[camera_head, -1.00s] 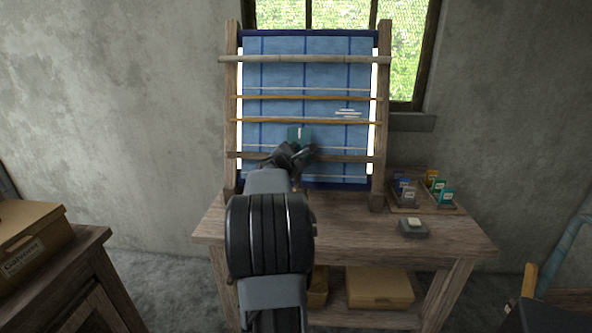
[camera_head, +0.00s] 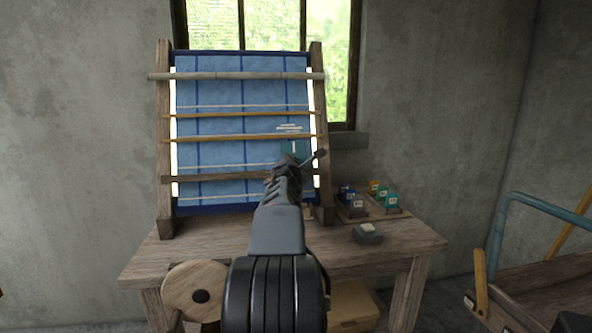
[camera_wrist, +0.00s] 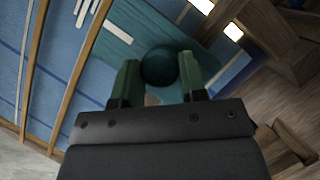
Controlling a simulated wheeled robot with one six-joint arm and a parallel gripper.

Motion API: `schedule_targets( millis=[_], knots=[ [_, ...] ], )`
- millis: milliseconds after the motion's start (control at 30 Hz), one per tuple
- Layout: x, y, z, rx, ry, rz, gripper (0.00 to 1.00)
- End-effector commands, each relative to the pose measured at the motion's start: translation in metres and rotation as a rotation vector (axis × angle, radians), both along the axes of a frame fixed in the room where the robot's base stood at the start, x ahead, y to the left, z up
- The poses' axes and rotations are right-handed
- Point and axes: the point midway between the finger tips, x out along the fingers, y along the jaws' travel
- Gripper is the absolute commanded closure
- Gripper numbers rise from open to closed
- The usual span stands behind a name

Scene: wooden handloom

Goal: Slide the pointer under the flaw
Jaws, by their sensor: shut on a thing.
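The pointer is a teal plate (camera_head: 295,148) with a white mark, low on the blue cloth (camera_head: 220,125). In the wrist view the plate (camera_wrist: 135,28) carries a round dark teal knob (camera_wrist: 160,66). My gripper (camera_wrist: 160,78) is shut on this knob, one green finger on each side. The flaw (camera_head: 289,128), a few short white streaks, lies just above the pointer, at about the same place across the cloth. In the wrist view the flaw (camera_wrist: 88,10) is close to the white mark's far end. My arm hides the pointer's lower part in the head view.
The wooden loom frame (camera_head: 164,140) stands on a table (camera_head: 150,262), with rods crossing the cloth. A blue tubular rail (camera_head: 540,203) stands farther right.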

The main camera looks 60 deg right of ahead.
Motion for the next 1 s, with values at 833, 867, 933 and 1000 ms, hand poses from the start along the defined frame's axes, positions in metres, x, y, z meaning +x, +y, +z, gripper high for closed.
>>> schedule_targets(
  millis=[833, 867, 933, 1000],
  knots=[
    [-0.003, 0.007, 0.0, 0.0, -0.001, -0.001, 0.35],
    [-0.004, 0.01, 0.0, 0.0, -0.001, 0.0, 0.35],
    [-0.008, 0.021, 0.0, -0.001, -0.002, 0.0, 0.35],
    [-0.013, 0.034, 0.001, -0.002, -0.002, 0.0, 0.35]
  ],
)
